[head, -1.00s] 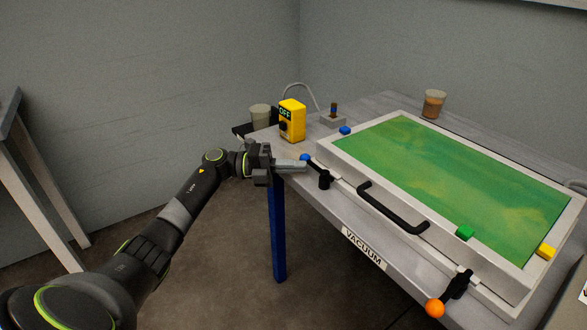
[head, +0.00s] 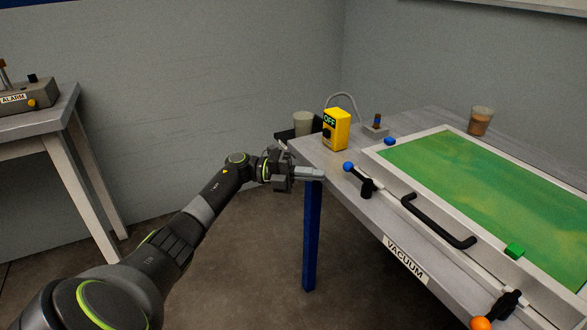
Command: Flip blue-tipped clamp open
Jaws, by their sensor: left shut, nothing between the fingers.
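The blue-tipped clamp (head: 367,187) is on the table's front edge at the left corner of the framed bath. Its blue ball tip (head: 348,166) points up and left from the black body. My left gripper (head: 312,174) is shut and empty. Its fingertips are left of the blue tip, with a visible gap between them in the head view. My right gripper is not in view.
The bath lid (head: 452,208) has a black handle (head: 437,222). An orange-tipped clamp (head: 505,305) is at lower right. A yellow OFF switch box (head: 336,131) and a beaker (head: 303,124) stand behind my gripper. An alarm box (head: 28,97) sits on another table at left.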

